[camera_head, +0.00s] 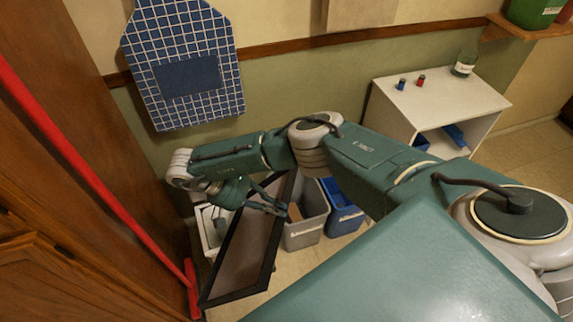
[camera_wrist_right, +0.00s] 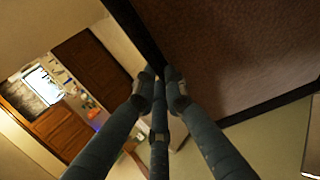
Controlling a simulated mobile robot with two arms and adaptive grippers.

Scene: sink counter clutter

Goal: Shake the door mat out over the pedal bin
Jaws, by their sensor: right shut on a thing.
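The door mat (camera_head: 241,250), brown with a black border, hangs tilted in the air in the head view. My right gripper (camera_head: 273,206) is shut on its black edge. In the right wrist view, the fingers of my right gripper (camera_wrist_right: 158,82) close on the dark border, and the mat (camera_wrist_right: 235,50) fills the upper right. A white bin (camera_head: 209,232) stands behind the mat, partly hidden by it and my arm. I cannot tell for sure whether it is the pedal bin. My left gripper is not in view.
A grey bin (camera_head: 304,230) with something brown inside and a blue bin (camera_head: 344,213) stand right of the mat. A red-handled broom (camera_head: 75,160) leans at the left. A white shelf unit (camera_head: 441,102) holds small items. A checked apron (camera_head: 183,65) hangs on the wall.

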